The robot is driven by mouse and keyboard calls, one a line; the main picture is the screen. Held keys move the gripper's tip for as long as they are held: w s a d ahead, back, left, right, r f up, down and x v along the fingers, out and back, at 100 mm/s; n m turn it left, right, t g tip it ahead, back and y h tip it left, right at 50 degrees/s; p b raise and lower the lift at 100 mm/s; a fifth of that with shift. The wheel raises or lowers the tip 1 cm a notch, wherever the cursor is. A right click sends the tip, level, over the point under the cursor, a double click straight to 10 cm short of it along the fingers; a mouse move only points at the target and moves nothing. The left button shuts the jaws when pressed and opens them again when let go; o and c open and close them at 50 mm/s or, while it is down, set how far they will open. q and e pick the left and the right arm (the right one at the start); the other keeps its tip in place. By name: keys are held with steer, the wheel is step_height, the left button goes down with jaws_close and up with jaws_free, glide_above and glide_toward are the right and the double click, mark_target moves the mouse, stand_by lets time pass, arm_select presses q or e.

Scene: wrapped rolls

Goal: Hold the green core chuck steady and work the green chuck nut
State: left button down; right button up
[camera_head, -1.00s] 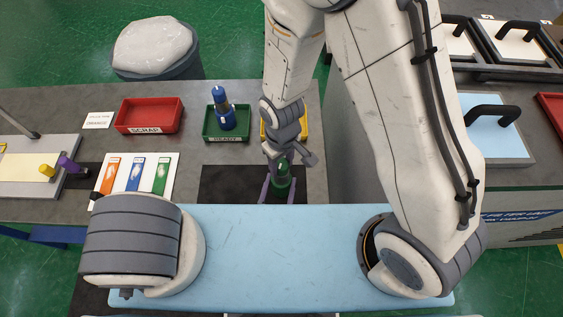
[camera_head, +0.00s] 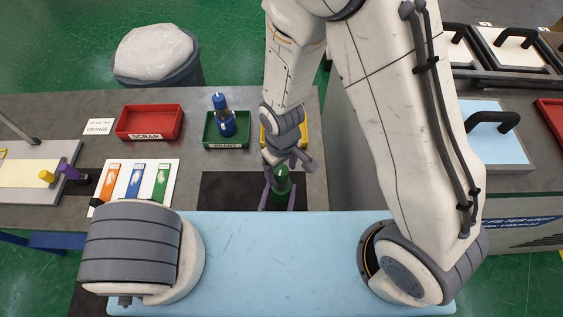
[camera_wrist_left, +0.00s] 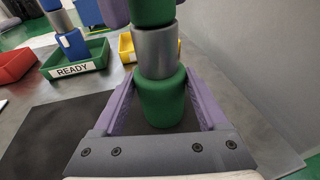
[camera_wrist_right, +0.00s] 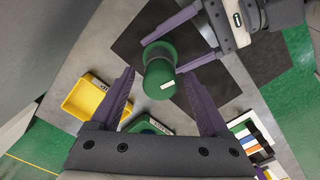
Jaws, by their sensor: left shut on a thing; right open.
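My left gripper (camera_wrist_left: 158,90) is shut on the green lower body of the chuck. In the right wrist view the nut (camera_wrist_right: 158,78) is seen from above with a white mark. My right gripper (camera_wrist_right: 160,80) is open, its fingers on either side of the nut, with gaps visible. In the head view the right wrist partly hides the green chuck (camera_head: 281,183).
A green READY tray (camera_head: 226,143) holds a blue-and-grey chuck (camera_head: 224,118). A red SCRAP tray (camera_head: 150,121) and a card with orange, blue and green strips (camera_head: 136,184) lie left. A yellow tray (camera_wrist_right: 86,100) is close behind the chuck. A dark mat (camera_head: 222,190) is clear at left.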

mark_target(282, 170)
step_height(282, 170, up, 12)
stand_by(0.4)
steer(key=shift+f, duration=0.1)
arm_select(q)
jaws_free()
steer(key=shift+s, duration=0.1)
